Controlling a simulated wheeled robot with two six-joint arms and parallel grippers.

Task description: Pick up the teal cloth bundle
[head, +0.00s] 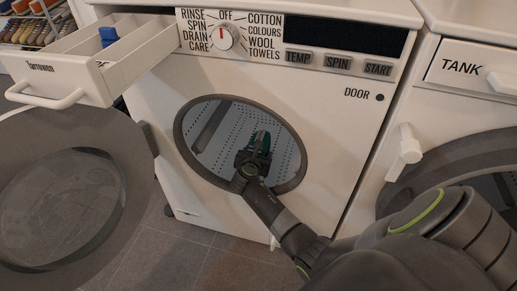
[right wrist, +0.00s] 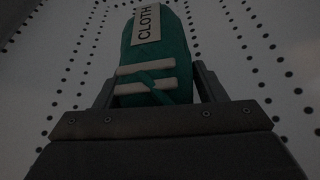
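The teal cloth bundle (head: 260,143) is inside the drum of the washing machine, seen through the round door opening. It fills the middle of the right wrist view (right wrist: 157,62), with a white label reading CLOTH and pale bands around it. My right gripper (head: 253,160) reaches through the opening. In the right wrist view its two fingers (right wrist: 155,88) stand on either side of the bundle, very close to it. Whether they press on it cannot be told in the dim light. My left gripper is not in view.
The drum wall (right wrist: 255,50) is perforated metal. The round door (head: 60,200) hangs open at the left. The detergent drawer (head: 95,60) is pulled out above it, with a blue piece (head: 108,37) inside. A second machine marked TANK (head: 470,75) stands at the right.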

